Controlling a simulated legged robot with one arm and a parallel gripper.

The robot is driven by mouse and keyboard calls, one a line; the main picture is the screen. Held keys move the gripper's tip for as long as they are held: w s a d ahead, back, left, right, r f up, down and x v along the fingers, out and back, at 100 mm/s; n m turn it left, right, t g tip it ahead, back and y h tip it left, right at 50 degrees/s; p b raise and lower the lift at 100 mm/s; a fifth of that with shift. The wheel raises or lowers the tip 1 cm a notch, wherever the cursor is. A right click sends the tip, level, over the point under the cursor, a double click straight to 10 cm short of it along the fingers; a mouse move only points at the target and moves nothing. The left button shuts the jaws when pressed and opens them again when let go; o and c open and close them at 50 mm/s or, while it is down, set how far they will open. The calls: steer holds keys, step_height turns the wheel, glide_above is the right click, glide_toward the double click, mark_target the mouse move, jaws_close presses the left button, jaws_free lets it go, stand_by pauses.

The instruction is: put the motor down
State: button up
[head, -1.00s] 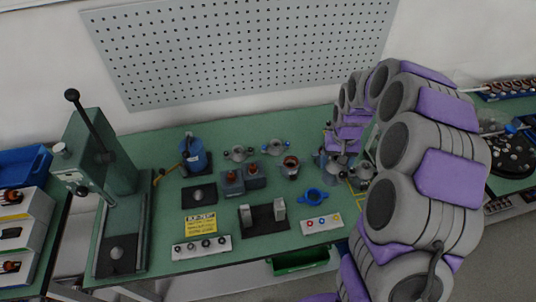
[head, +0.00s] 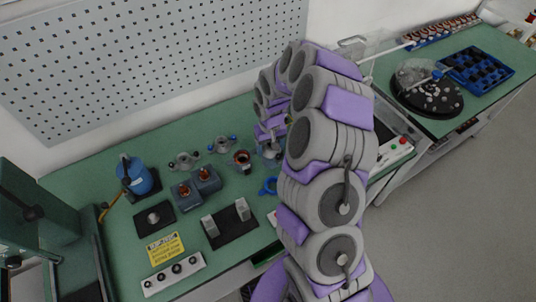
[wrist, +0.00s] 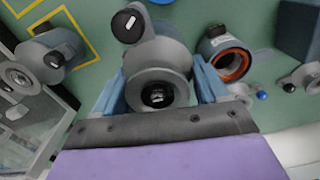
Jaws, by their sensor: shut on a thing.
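My gripper (wrist: 159,72) is shut on the motor (wrist: 157,52), a grey round housing with a dark centre. Its two blue fingers flank the housing in the wrist view. A black-capped knob sticks out from the motor's upper left. In the head view my gripper (head: 270,132) is over the right part of the green bench (head: 120,228), partly hidden by my arm. A grey metal part below it (head: 271,150) looks like the motor. I cannot tell whether the motor touches the bench.
A housing with a copper-coloured ring (wrist: 231,62) is close beside my right finger. Another grey part (wrist: 50,55) lies left, near yellow floor-tape-like lines (wrist: 60,22) on the bench.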

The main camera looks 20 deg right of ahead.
steer(key=shift+a+f, duration=0.15)
steer(key=shift+f, duration=0.55)
steer(key=f, duration=0.3)
steer(key=shift+d+f+b, duration=0.15)
steer(key=shift+d+b, duration=0.15)
steer(key=shift+b, duration=0.05)
steer(key=o, duration=1.7)
steer(key=shift+a, duration=0.15)
